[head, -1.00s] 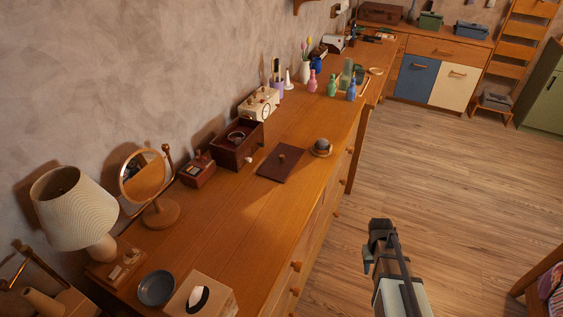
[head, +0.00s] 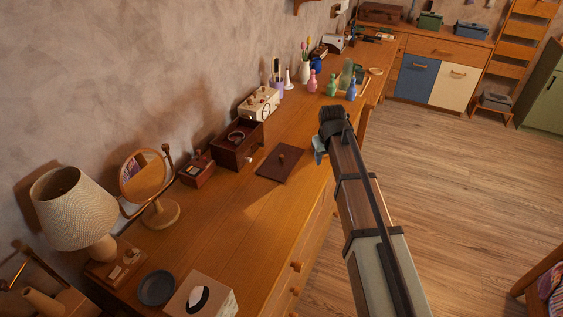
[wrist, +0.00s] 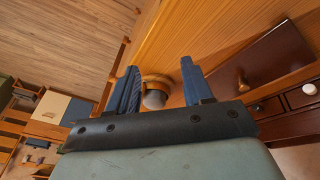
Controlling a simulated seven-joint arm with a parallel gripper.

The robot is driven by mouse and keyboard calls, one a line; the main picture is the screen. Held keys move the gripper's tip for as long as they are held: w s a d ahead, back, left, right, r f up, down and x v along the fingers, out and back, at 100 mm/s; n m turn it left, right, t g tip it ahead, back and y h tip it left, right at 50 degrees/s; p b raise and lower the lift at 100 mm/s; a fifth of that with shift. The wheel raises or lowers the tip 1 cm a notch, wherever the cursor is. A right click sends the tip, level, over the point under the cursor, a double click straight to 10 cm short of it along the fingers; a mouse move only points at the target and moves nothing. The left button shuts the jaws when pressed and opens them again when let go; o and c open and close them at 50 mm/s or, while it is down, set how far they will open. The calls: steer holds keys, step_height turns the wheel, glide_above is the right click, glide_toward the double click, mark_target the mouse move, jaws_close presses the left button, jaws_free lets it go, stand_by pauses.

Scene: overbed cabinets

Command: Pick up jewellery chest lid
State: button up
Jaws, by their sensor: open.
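The jewellery chest lid (head: 280,164) is a flat dark brown panel with a small round wooden knob on top. It lies on the wooden dresser top, in front of the open chest (head: 228,152).
A small round object on a wooden base (wrist: 156,92) shows beyond and between my fingers; my gripper hides it in the head view. A wooden box (head: 198,170) and round mirror (head: 145,180) stand left of the chest. Bottles (head: 331,86) stand farther back. The dresser top before the lid is clear.

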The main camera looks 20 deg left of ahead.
steer(key=s+a+r+n+y, duration=0.2)
steer(key=s+a+r, duration=0.1)
steer(key=a+r, duration=0.65)
glide_above(282, 156)
steer(key=s+d, duration=0.1)
steer(key=d, duration=0.1)
steer(key=shift+g, duration=0.3)
steer(key=f, duration=0.9)
steer(key=shift+s+d, duration=0.15)
steer(key=shift+d, duration=0.05)
steer(key=shift+y, duration=0.3)
steer(key=shift+a+x, duration=0.2)
steer(key=shift+x, duration=2.5)
steer(key=shift+s+r, duration=0.1)
steer(key=shift+s, duration=0.05)
jaws_close()
